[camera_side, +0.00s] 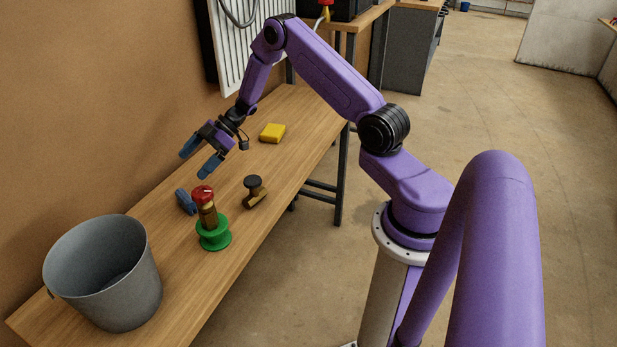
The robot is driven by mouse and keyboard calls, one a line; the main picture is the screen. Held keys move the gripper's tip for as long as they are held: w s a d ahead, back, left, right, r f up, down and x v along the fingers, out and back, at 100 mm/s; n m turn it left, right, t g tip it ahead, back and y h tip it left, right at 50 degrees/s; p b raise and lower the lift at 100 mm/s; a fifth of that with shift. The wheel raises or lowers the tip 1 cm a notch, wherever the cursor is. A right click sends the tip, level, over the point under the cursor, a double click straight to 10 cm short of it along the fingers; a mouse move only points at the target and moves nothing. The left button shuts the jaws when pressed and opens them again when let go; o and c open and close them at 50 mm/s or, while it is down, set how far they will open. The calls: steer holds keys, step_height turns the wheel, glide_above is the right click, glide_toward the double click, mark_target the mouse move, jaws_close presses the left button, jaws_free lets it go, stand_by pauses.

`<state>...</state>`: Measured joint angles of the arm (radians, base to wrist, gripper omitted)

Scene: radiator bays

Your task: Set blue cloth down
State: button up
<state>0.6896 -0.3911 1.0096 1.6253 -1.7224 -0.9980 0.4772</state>
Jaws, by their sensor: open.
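A small blue piece (184,202), which looks like the blue cloth, lies on the wooden bench (160,235). It is just left of a red-topped brass fitting (206,207), which may hide part of it. My gripper (198,160) is open, with its two blue-tipped fingers spread apart. It is above the bench, up and slightly right of the blue piece in the picture. Nothing shows between the fingers, and they are apart from the blue piece.
The red-topped fitting stands on a green spool-shaped base (214,236). A brass piece with a dark knob (254,190) is to its right. A grey bucket (128,290) stands at the near end. A yellow block (272,133) lies farther back. Bare bench surrounds it.

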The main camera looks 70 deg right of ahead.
steer(key=a+r+m+t+h, duration=0.1)
steer(key=a+r+t+h, duration=0.25)
steer(key=a+r, duration=0.7)
steer(key=s+a+r+m+g+h, duration=0.1)
steer(key=s+a+r+h, duration=0.3)
steer(key=s, duration=0.4)
steer(key=s+d+g+h, duration=0.2)
steer(key=s+g, duration=0.5)
steer(key=s, duration=2.6)
steer(key=shift+s+d+r+n, duration=0.2)
steer(key=shift+d+n, duration=0.1)
steer(key=shift+d, duration=0.35)
